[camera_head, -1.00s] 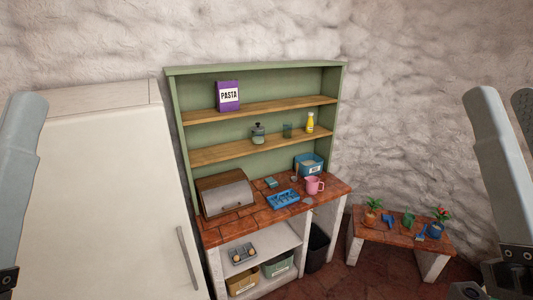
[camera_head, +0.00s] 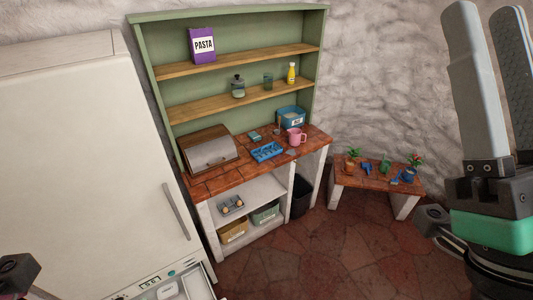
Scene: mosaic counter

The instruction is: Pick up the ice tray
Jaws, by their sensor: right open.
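A blue tray with compartments (camera_head: 267,151), which looks like the ice tray, lies flat on the tiled counter (camera_head: 225,180), left of a pink mug. My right gripper (camera_head: 485,50) is at the right edge, pointing up, with its two fingers apart and nothing between them. It is well away from the tray. Only a dark part of my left gripper (camera_head: 17,275) shows in the bottom left corner; its fingers are out of frame.
The pink mug (camera_head: 294,138), a bread box (camera_head: 208,151) and a blue bin (camera_head: 291,118) stand on the counter. A white fridge (camera_head: 85,170) is at left, with an open lower drawer (camera_head: 195,284) at the bottom. A low plant bench (camera_head: 345,178) is right.

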